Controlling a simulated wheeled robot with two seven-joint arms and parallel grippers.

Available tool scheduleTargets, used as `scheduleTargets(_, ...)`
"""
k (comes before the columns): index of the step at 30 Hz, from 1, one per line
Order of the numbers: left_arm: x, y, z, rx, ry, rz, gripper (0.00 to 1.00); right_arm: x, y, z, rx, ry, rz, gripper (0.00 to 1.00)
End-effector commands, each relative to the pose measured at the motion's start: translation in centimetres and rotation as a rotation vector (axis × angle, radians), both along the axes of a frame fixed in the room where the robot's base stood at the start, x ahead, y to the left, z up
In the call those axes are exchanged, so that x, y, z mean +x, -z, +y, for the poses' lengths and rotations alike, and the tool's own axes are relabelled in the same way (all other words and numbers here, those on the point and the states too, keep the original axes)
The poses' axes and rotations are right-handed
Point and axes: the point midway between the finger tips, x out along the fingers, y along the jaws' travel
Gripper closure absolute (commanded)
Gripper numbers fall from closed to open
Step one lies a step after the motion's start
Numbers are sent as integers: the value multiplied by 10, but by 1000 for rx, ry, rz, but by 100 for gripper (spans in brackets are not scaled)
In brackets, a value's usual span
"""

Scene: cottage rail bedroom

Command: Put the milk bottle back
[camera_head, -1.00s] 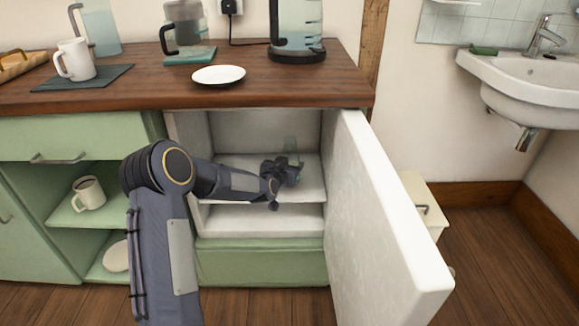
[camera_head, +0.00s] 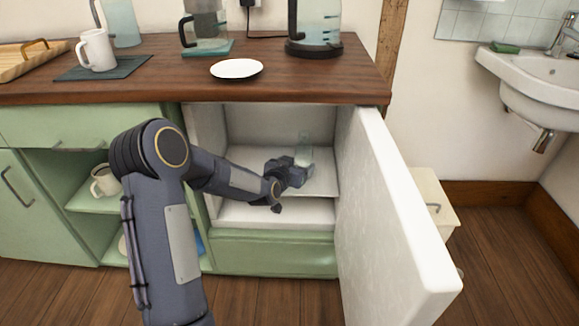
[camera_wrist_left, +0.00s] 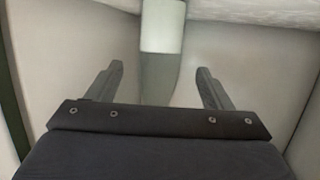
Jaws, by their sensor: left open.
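The milk bottle (camera_head: 304,149), clear with a whitish lower part, stands upright on the upper shelf (camera_head: 322,176) inside the open fridge. My left gripper (camera_head: 298,175) reaches in over that shelf and hides the bottle's base in the head view. In the left wrist view the bottle (camera_wrist_left: 162,30) shows ahead, between the lines of the two spread fingers (camera_wrist_left: 160,70), with a gap on each side. The left gripper is open and holds nothing. I cannot tell how far the bottle sits between the fingers. My right gripper is not in view.
The wooden counter (camera_head: 300,86) above holds a white plate (camera_head: 237,69), a mug (camera_head: 97,50) and a kettle (camera_head: 316,28). The lower fridge shelf (camera_head: 290,215) looks bare.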

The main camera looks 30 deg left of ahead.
Motion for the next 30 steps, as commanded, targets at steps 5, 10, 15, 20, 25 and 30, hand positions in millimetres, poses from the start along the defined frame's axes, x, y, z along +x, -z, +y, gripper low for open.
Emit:
scheduleTargets(5,-34,-12,-1,0,-1,2,26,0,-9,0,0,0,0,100)
scheduleTargets(10,-50,-16,-3,-1,-1,1,26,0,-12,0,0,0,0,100)
scheduleTargets(15,-56,-19,-4,-2,2,5,26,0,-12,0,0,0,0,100)
scheduleTargets(20,-79,-47,-16,-20,29,81,26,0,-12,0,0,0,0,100)
scheduleTargets(25,-157,-87,-46,-99,64,277,26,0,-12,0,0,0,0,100)
scheduleTargets(30,-263,-101,-80,-227,87,487,26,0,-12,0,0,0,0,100)
